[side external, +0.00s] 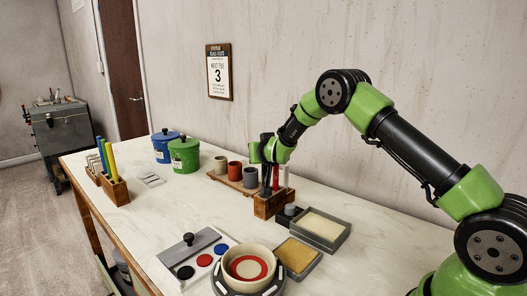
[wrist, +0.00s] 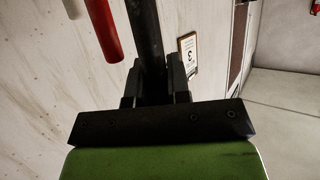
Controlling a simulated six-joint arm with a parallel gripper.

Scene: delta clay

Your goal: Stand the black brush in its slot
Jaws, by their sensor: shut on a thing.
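My gripper (side external: 267,178) is at the wooden brush block (side external: 268,206) in the side view. It is shut on the black brush, a dark upright shaft (wrist: 151,40) between the two fingers in the wrist view. In the side view a dark top (side external: 266,138) shows above my gripper. The red brush (side external: 276,178) and white brush (side external: 286,174) stand upright in the block, just right of my gripper. They also show in the wrist view as a red handle (wrist: 107,28) and a white one (wrist: 73,8). The black brush's lower end is hidden, so I cannot tell whether it is inside its slot.
Cups on a wooden board (side external: 233,184) stand left of the block. A tray of pale material (side external: 320,229) and a tan pad (side external: 297,254) are close on the right and front. A round bowl (side external: 249,268) and a colour palette (side external: 203,258) lie nearer.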

